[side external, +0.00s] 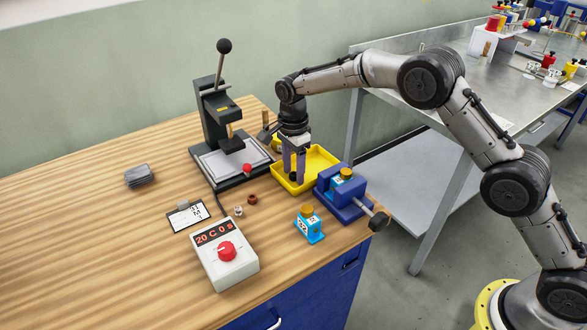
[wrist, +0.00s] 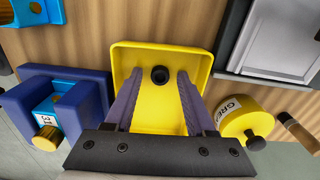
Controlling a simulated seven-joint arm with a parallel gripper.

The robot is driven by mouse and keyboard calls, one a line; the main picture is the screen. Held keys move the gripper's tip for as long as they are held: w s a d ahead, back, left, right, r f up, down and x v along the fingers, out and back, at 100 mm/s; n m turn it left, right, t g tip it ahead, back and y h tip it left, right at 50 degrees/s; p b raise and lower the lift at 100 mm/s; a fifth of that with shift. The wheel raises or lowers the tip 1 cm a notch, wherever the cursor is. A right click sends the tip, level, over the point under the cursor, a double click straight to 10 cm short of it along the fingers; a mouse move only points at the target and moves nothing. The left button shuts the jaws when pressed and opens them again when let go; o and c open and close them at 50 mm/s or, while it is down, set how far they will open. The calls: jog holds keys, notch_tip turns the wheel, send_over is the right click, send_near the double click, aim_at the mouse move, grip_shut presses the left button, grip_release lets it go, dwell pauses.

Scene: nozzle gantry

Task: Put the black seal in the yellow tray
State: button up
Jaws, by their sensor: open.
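The yellow tray (side external: 322,158) stands on the wooden bench beside the blue vise, and it fills the middle of the wrist view (wrist: 150,52). The black seal (wrist: 160,75), a small dark ring, shows inside the tray's outline, between my fingertips with a gap on each side. In the side view it is a small dark spot (side external: 294,178) by the fingertips. My gripper (side external: 294,176) points down over the tray with its fingers apart, and its two purple-grey fingers also show in the wrist view (wrist: 159,78). I cannot tell for sure whether the seal touches the tray floor.
The blue vise (side external: 342,203) with a blue block stands close right of the tray. A black press (side external: 214,120) stands left of it. A yellow grease tin (wrist: 247,118) is beside the tray. A reddish-brown ring (side external: 252,199), a blue block (side external: 308,226) and a control box (side external: 226,262) stand in front.

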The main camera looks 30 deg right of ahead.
aim_at(295, 174)
notch_tip(295, 174, up, 12)
jog(key=shift+r, duration=0.15)
dwell(0.3)
jog(key=s+d+r+n+t, duration=0.1)
jog(key=s+d+r+n, duration=0.3)
jog(key=s+r, duration=0.4)
jog(key=s+d+r+n+t, duration=0.2)
jog(key=s+d+r+n, duration=0.25)
jog(key=s, duration=0.45)
jog(key=s+d+f+n+t, duration=0.1)
jog(key=s+n, duration=0.3)
jog(key=s, duration=0.7)
jog(key=s+d+f+n+t, duration=0.1)
jog(key=s+d+f+n, duration=0.2)
jog(key=s, duration=0.8)
jog(key=shift+d+f+n+t, duration=0.2)
jog(key=shift+f+n+t, duration=0.2)
jog(key=shift+f+n, duration=0.5)
